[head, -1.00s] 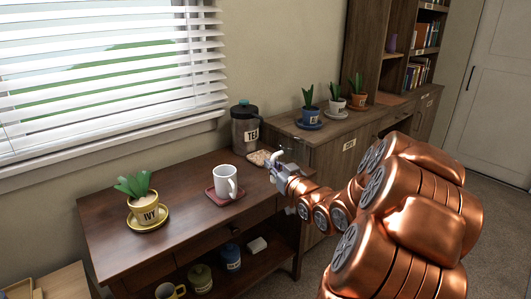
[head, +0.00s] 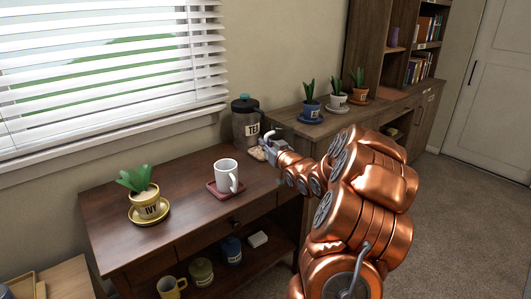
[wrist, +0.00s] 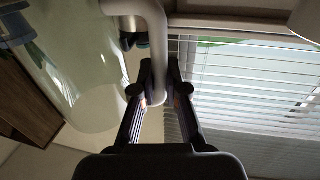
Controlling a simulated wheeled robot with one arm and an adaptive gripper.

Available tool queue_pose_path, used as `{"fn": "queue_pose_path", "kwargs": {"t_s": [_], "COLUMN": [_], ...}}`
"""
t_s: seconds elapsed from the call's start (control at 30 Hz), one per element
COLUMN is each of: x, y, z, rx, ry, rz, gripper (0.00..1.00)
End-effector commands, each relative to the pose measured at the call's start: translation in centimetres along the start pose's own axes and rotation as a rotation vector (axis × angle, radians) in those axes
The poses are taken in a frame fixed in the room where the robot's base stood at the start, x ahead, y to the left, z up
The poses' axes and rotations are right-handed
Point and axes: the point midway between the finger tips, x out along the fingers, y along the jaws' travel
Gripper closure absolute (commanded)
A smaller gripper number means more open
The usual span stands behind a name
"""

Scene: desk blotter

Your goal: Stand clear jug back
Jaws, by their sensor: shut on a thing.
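The clear jug (wrist: 80,65) is see-through with a pale greenish tint and fills the left of the wrist view. My gripper (wrist: 158,90) is shut on its grey, curved handle (wrist: 155,35), which runs down between the fingers. In the head view my gripper (head: 268,142) is at the right back of the brown desk, just right of the tea canister. The jug's body can hardly be made out there, so I cannot tell its tilt or whether it touches anything.
The tea canister (head: 246,120) stands close left of my gripper, with a tan flat thing (head: 257,153) below. Several small pots line the cabinet behind.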

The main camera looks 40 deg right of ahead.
Motion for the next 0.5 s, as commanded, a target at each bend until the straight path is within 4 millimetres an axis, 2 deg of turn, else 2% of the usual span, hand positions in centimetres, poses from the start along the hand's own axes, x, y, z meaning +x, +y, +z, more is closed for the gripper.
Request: {"fn": "queue_pose_path", "kwargs": {"t_s": [0.2,0.4,0.5], "x": [0.9,0.8,0.8], "y": [0.2,0.3,0.3], "z": [0.2,3.3,3.8], "rx": [0.0,0.002,0.001], "ry": [-0.002,-0.005,-0.004], "rz": [0.0,0.0,0.0], "gripper": [1.0,1.0,1.0]}}
